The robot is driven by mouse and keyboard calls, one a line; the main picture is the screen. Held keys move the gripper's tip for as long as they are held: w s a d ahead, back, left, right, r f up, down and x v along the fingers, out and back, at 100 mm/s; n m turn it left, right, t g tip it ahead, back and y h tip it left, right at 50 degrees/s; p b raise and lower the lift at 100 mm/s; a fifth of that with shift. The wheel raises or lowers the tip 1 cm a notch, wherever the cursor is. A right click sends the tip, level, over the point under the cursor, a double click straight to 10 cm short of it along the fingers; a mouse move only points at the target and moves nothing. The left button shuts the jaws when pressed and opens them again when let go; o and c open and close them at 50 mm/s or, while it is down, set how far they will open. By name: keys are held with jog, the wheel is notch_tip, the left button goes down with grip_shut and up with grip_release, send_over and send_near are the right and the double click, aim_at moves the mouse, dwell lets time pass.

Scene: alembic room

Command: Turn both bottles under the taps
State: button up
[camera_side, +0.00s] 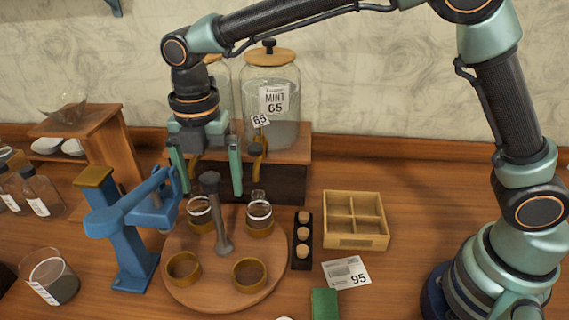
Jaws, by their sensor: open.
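A round wooden turntable (216,262) sits mid-table with a grey knobbed post (211,196) at its centre. Two small clear bottles stand in brass rings on its far side, a left bottle (199,211) and a right bottle (259,211). Two nearer rings are empty. Two glass dispensers stand behind on a wooden stand; the right dispenser (283,85) reads "MINT 65", and the left dispenser (220,82) is mostly hidden by my arm. The right tap (258,160) is above the right bottle. My gripper (209,190) is open, pointing down, its fingers either side of the post's knob in this view.
A blue lever press (135,225) stands close at the turntable's left. A rack with three corks (302,240), a divided wooden box (356,241), a "95" card (346,272) and a green block (324,303) lie to the right. A jar (51,277) stands front left.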

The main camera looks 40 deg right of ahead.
jog(key=shift+r, duration=3.3)
jog(key=shift+d+r, duration=0.15)
jog(key=shift+d, duration=0.05)
jog(key=s+d+r+m+t, duration=0.1)
jog(key=s+d+r+m, duration=0.1)
jog(key=d+m, duration=0.45)
jog(key=s+d+r+m+t, duration=0.1)
jog(key=d+r+m, duration=0.1)
jog(key=d+m, duration=0.5)
jog(key=s+d+f+m+t, duration=0.3)
jog(key=s+d+m, duration=0.5)
jog(key=d+m, duration=0.4)
jog(key=shift+s+d+f+m+t, duration=0.15)
jog(key=shift+s+f+m+t, duration=0.2)
jog(key=shift+m, duration=0.4)
